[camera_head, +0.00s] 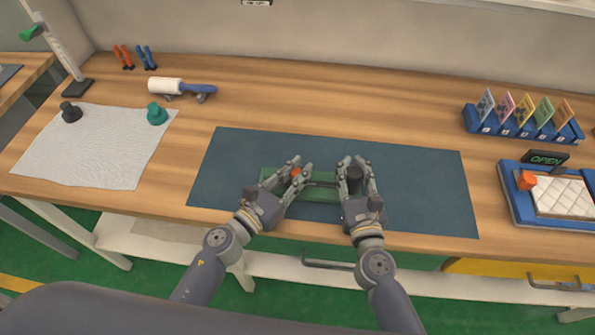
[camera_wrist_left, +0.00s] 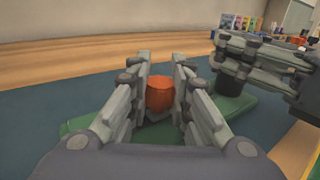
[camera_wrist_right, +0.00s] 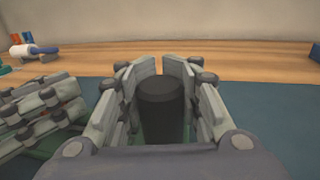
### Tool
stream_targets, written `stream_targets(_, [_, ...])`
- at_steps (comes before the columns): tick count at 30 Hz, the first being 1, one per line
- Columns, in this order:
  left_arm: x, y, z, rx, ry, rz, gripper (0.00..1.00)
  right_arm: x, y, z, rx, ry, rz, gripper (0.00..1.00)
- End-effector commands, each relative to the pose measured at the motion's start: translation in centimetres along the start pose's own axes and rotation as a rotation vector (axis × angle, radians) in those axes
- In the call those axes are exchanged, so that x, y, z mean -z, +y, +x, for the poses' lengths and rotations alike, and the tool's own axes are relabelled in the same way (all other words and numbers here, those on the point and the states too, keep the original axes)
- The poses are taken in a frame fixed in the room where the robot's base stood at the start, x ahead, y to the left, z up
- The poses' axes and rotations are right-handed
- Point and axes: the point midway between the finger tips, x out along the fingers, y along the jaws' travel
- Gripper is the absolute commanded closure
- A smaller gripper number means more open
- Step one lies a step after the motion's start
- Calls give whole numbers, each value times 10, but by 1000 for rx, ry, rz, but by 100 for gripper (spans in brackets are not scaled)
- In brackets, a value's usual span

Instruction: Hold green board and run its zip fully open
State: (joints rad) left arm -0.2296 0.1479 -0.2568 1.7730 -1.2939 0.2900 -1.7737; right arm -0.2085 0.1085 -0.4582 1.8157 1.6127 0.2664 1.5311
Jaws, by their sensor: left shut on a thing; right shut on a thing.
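The green board (camera_head: 320,195) lies flat on a blue mat, partly hidden by my grippers. A dark zip line runs across it between the two grippers. My left gripper (camera_head: 300,169) is shut on an orange knob (camera_wrist_left: 160,95) at the board's left part. My right gripper (camera_head: 356,162) is shut on a black cylindrical post (camera_wrist_right: 162,108) at the board's right part. The post stands upright between the fingers. The zip's teeth and how far it is open are too small to tell.
The blue mat (camera_head: 425,185) has free room right of my grippers. A blue tray with a quilted white pad (camera_head: 563,197) and an OPEN sign (camera_head: 545,158) stand at the right. A card rack (camera_head: 520,127) is behind. A white cloth (camera_head: 95,150) and a roller (camera_head: 170,86) are left.

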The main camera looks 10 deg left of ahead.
Motion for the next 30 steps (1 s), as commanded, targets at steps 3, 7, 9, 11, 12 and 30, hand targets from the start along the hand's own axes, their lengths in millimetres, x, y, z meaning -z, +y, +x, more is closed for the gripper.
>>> stream_targets(3, [0,-4,2,2,0,-1,100,-2,-1,1,3,-3,2,100])
stream_targets(7, [0,-20,13,4,-1,-2,100,-2,-1,1,2,-3,2,100])
stream_targets(9, [0,-31,20,5,-2,-2,100,-2,-1,1,2,-3,2,100])
stream_targets(11, [0,-38,24,5,-1,-1,100,-2,-1,1,3,-3,1,100])
stream_targets(12, [0,-40,25,5,0,0,100,-2,-1,1,3,-3,1,100])
stream_targets(30, [0,-40,25,3,0,0,59,-2,-1,1,2,-3,1,100])
